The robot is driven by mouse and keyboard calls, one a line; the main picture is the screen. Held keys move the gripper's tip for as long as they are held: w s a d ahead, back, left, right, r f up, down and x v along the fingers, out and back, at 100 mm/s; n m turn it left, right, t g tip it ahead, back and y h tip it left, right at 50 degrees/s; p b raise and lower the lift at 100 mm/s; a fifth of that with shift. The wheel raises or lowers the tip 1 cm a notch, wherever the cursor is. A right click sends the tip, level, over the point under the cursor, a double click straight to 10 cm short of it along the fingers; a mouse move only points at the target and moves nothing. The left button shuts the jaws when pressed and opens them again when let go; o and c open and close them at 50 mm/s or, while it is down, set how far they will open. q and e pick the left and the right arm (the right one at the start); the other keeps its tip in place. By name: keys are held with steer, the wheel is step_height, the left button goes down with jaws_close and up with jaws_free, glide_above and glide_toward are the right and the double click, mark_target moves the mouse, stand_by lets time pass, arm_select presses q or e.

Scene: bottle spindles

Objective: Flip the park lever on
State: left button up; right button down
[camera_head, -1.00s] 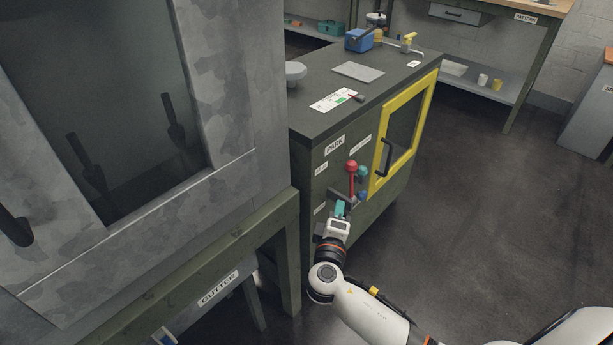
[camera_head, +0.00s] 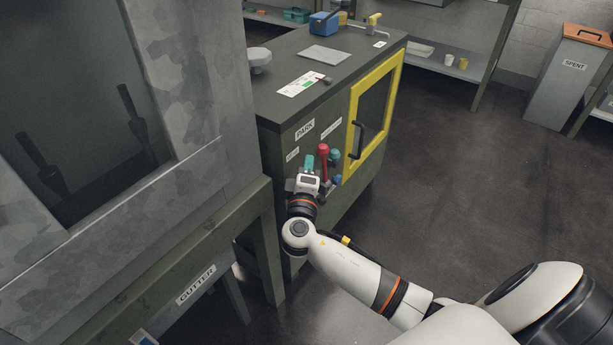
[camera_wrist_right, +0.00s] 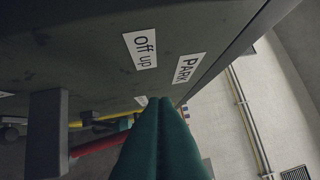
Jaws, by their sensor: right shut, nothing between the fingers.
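The red-knobbed lever (camera_head: 323,151) stands on the green cabinet's front, below the PARK sign (camera_head: 304,130), with its knob up. Its red shaft also shows at the lower left of the right wrist view (camera_wrist_right: 95,146). My right gripper (camera_head: 309,161) is shut and empty, its teal fingers just left of the lever in the head view; I cannot tell whether they touch it. In the right wrist view the shut fingers (camera_wrist_right: 158,108) point toward the panel, near the "Off up" label (camera_wrist_right: 140,48) and PARK sign (camera_wrist_right: 187,68). My left gripper is not in view.
A teal knob (camera_head: 334,158) and a blue one (camera_head: 337,180) sit right of the lever. A yellow-framed door (camera_head: 393,105) is farther right. A dark block (camera_wrist_right: 47,130) juts out in the wrist view. The grey GUTTER machine (camera_head: 190,190) stands close on the left.

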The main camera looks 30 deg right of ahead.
steer(key=shift+x, duration=2.1)
steer(key=shift+f, duration=0.1)
